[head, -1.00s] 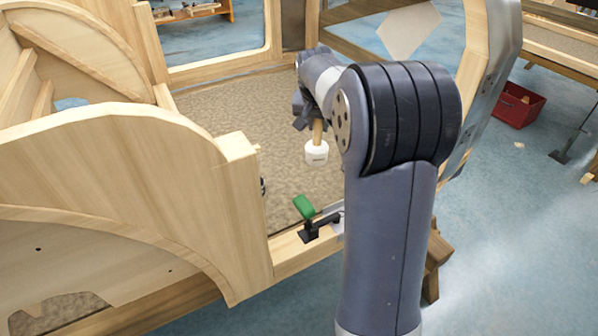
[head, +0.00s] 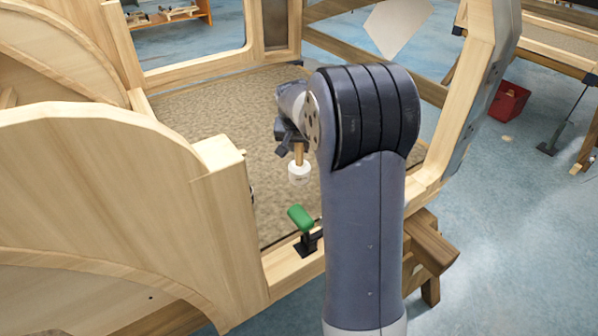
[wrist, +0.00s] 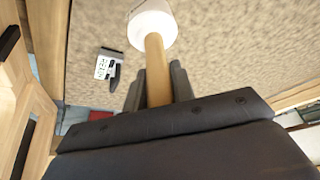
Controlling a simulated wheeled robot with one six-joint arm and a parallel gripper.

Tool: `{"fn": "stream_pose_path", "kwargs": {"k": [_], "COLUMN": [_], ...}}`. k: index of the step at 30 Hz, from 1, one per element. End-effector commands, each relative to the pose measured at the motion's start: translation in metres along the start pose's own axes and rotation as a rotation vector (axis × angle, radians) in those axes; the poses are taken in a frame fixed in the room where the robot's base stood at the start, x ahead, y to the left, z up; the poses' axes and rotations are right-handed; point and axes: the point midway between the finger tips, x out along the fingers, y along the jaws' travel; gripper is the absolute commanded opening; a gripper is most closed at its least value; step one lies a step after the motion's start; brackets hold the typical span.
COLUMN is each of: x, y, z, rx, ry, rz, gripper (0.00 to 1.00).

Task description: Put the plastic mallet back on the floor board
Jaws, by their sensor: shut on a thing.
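The plastic mallet has a white head (head: 299,173) and a light wooden handle (head: 299,154). My gripper (head: 292,138) is shut on the handle, and the mallet hangs head-down over the floor board (head: 205,120), a speckled brown panel inside the wooden frame. In the wrist view the mallet handle (wrist: 156,70) runs between the two dark fingers, with the white head (wrist: 152,26) at the top against the floor board (wrist: 225,45). I cannot tell how far the head is above the board.
A toggle clamp with a green grip (head: 300,217) stands on the near wooden rail. A curved wooden side panel (head: 90,190) rises at the left. A small dark and white item (wrist: 107,66) lies on the board in the wrist view. A red bin (head: 510,102) stands on the floor at right.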

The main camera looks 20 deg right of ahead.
Motion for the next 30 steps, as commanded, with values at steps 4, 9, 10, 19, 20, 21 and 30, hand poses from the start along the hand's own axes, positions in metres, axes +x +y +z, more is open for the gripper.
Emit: {"fn": "stream_pose_path", "kwargs": {"k": [4,9,10,19,20,21,30], "x": [0.014,0.04,0.044,0.052,0.052,0.052,0.056], "y": [0.0,0.0,0.0,0.0,0.0,0.0,0.0], "z": [0.006,0.019,0.02,0.024,0.024,0.024,0.025], "rx": [0.0,-0.001,0.0,0.0,0.0,0.0,0.0], "ry": [-0.001,-0.002,-0.002,0.001,0.001,0.001,0.0], "rz": [0.0,0.0,0.0,-0.001,-0.001,-0.001,0.0], "gripper": [0.0,0.0,0.0,0.0,0.0,0.0,0.37]}}
